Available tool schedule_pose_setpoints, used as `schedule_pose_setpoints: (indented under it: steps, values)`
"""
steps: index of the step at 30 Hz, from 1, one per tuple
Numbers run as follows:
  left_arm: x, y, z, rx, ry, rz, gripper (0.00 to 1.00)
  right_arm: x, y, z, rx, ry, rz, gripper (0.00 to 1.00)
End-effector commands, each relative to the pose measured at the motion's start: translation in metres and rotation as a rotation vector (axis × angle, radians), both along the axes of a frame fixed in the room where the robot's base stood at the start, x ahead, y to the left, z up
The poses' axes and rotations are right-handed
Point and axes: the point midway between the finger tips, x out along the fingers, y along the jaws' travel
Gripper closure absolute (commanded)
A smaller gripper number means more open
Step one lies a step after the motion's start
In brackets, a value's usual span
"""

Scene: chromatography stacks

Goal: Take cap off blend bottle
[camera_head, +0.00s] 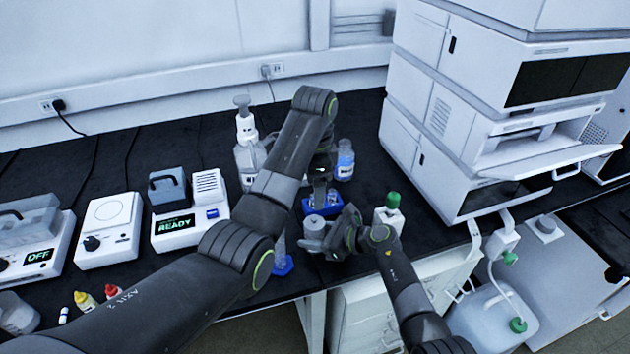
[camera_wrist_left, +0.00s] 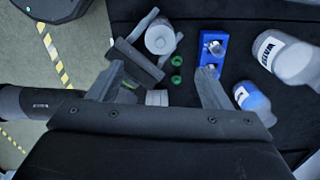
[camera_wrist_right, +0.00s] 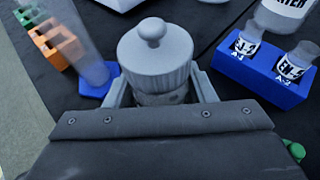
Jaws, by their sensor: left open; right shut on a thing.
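The blend bottle (camera_head: 313,230) has a ribbed grey lid with a round knob, seen close up in the right wrist view (camera_wrist_right: 155,50). The lid sits on the bottle, which looks upright. My right gripper (camera_head: 330,236) is shut on the bottle just below the lid, one finger on each side; the gripped part is mostly hidden. The bottle and lid also show at the top of the left wrist view (camera_wrist_left: 160,37). My left gripper (camera_wrist_left: 158,88) is open, with nothing held between its fingers. In the head view its forearm partly hides it, behind the bottle above the blue rack.
A blue rack (camera_head: 309,208) with vials stands behind the bottle. A blue-liquid bottle (camera_head: 345,160) and a water bottle (camera_head: 247,160) stand farther back. A cylinder's blue base (camera_head: 283,266) is left of the bottle, a green-capped bottle (camera_head: 391,208) right. Chromatography stack (camera_head: 455,110) blocks the right.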

Motion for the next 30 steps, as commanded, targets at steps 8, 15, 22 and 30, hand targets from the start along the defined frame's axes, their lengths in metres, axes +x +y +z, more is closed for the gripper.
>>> schedule_pose_setpoints:
  steps: [8, 15, 22, 30]
  values:
    - [0.0, 0.0, 0.007, 0.0, -0.001, -0.291, 0.28, 0.0, 0.0, 0.0, -0.001, 0.0, 0.0, 0.91]
    - [-0.001, 0.0, -0.001, -0.001, 0.002, -0.353, 0.28, 0.0, 0.0, 0.0, -0.001, 0.0, 0.0, 0.91]
    - [-0.001, 0.0, -0.039, 0.0, 0.005, -0.353, 0.28, 0.0, 0.0, 0.0, -0.001, 0.0, 0.0, 0.91]
    - [-0.001, 0.0, -0.088, 0.001, 0.003, -0.352, 0.28, 0.0, 0.0, 0.0, -0.001, 0.0, 0.0, 0.91]
